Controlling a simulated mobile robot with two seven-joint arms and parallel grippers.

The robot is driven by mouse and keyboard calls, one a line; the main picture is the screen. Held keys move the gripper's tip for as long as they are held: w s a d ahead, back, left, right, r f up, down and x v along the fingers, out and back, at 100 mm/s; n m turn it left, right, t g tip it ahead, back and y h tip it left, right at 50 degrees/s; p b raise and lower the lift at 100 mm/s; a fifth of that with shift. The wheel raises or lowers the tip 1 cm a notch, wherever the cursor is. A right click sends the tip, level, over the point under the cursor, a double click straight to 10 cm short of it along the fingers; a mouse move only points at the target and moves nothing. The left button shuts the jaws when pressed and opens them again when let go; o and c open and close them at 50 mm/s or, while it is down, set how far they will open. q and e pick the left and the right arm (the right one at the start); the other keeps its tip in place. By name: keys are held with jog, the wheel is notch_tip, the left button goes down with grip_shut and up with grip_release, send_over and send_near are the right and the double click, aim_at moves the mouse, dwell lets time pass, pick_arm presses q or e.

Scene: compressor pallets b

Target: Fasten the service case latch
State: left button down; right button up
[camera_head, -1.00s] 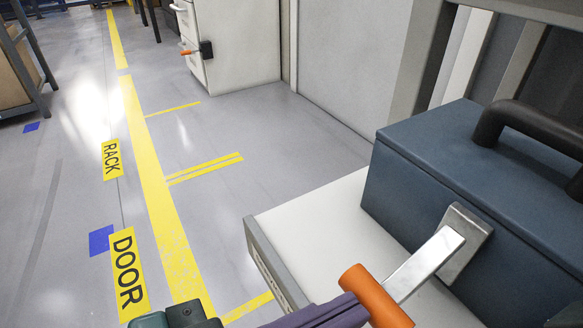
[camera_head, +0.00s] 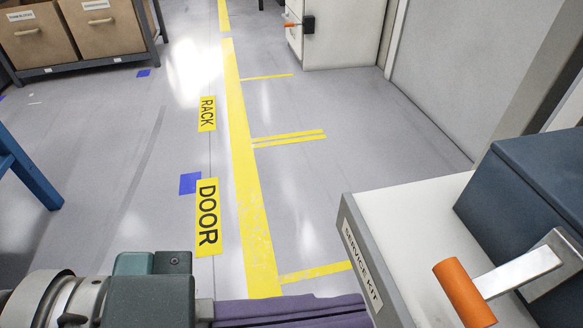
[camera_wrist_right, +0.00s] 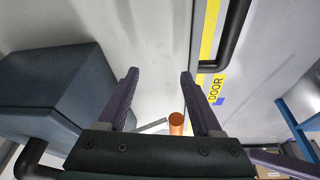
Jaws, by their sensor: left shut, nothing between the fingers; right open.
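The dark blue service case (camera_head: 525,195) stands on a white-topped stand (camera_head: 405,215) at the right of the head view, cut off by the frame edge. Its latch is a metal lever (camera_head: 518,272) on a bracket, sticking out from the case, with an orange grip (camera_head: 464,292) at its free end. My left gripper (camera_head: 352,308) is shut and empty, its purple fingers at the bottom edge, left of the orange grip and apart from it in the picture. In the right wrist view my right gripper (camera_wrist_right: 158,78) is open. The orange grip (camera_wrist_right: 176,123) shows between its fingers; its depth is unclear.
The stand's front edge carries a SERVICE KIT label (camera_head: 362,262). A white cabinet (camera_head: 345,35) stands at the back, and a rack with cardboard boxes (camera_head: 100,30) at the back left. A blue frame (camera_head: 25,170) is at the left edge. The floor between is clear.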

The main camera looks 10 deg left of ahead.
jog(key=shift+f, duration=0.15)
pick_arm(q)
jog(key=v, duration=0.3)
jog(key=shift+a+f, duration=0.15)
jog(key=shift+f, duration=0.1)
pick_arm(e)
jog(key=shift+d, duration=0.1)
